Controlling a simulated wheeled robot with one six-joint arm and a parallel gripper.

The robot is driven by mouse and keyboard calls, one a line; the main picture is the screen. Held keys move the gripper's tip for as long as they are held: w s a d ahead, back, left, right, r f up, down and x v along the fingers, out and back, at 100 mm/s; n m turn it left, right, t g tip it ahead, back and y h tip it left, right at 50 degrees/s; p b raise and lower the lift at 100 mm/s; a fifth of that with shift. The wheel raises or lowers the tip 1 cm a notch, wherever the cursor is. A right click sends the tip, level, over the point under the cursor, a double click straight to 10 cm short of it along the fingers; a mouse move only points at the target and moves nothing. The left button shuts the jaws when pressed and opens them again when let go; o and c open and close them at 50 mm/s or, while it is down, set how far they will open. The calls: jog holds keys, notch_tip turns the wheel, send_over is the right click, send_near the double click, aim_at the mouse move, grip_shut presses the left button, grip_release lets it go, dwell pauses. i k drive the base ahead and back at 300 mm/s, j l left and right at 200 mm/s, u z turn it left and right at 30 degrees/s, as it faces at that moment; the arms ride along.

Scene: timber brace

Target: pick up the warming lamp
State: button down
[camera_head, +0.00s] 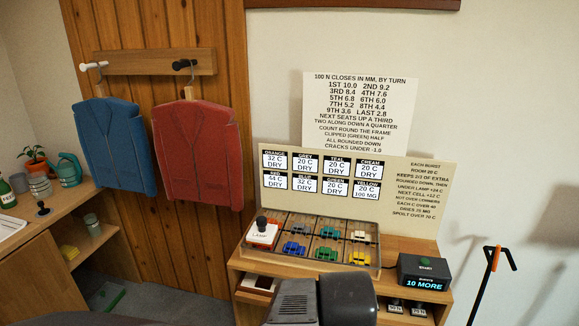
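The warming lamp (263,233) is a white block marked LAMP with a black knob on top. It stands upright at the left end of a wood-framed tray (330,266), over its back left corner, and hides that part. The tray has several cells holding small coloured clamp-like pieces, such as a blue one (294,248) and a green one (326,253). My arm shows as dark grey links at the bottom middle, in front of the tray. My gripper's fingers are not in view.
The tray sits on a wooden cabinet (405,291). A black box (424,272) with a green button reads 10 MORE at its right. A label board (345,187) stands behind. A black-and-orange stick (489,270) stands right.

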aim_at(262, 233)
jog(key=i+j, duration=0.35)
jog(key=j, duration=0.2)
jog(key=i+j+u, duration=0.1)
jog(key=i+j, duration=0.25)
jog(key=j, duration=0.2)
